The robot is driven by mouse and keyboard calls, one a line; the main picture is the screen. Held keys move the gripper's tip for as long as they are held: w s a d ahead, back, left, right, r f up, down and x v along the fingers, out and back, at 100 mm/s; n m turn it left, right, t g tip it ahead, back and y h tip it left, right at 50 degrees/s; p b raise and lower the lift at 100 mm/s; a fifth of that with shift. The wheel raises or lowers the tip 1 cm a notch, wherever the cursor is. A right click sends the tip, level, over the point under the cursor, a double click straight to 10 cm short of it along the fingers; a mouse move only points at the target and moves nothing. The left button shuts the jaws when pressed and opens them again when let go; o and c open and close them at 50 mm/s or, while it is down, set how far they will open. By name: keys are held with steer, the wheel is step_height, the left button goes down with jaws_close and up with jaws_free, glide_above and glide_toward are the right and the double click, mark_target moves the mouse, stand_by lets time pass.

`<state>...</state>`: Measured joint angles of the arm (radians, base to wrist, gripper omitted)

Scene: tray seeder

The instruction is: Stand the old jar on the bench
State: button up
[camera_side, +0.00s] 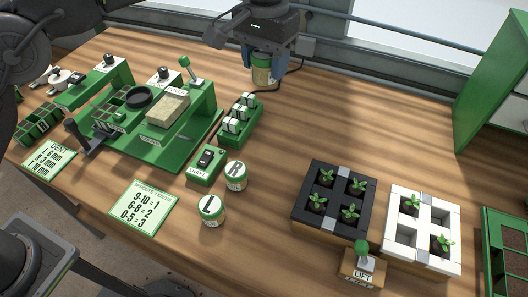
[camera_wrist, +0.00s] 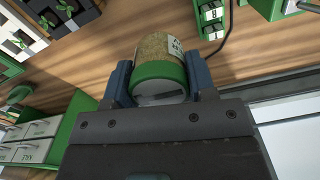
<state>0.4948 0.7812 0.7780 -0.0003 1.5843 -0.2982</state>
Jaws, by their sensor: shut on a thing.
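My gripper (camera_side: 265,72) is shut on a jar (camera_side: 262,77) and holds it above the back of the bench (camera_side: 310,125). In the wrist view, the jar (camera_wrist: 157,68) sits between the two blue-grey fingers; it has a green end, tan contents and a pale label with dark marks too small to read. The side view cannot tell me its exact height above the wood. Two more jars stand on the bench near the front, one with a lid marked L (camera_side: 211,210) and one with a lid marked R (camera_side: 235,175).
A green seeder machine (camera_side: 150,150) stands at left, with a green rack of white packets (camera_side: 238,120) beside it. A black tray (camera_side: 335,170) and a white tray (camera_side: 395,235) hold seedlings at right. A LIFT lever (camera_side: 362,258) stands in front. Bare wood lies between rack and black tray.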

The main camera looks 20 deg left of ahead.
step_height(320, 180, down, 21)
steer(key=shift+f, duration=0.2)
stand_by(0.3)
steer(key=shift+f, duration=0.15)
steer(key=o, duration=0.9)
steer(key=shift+o, duration=0.2)
step_height(320, 180, up, 12)
steer(key=shift+r, duration=0.2)
steer(key=shift+a, duration=0.1)
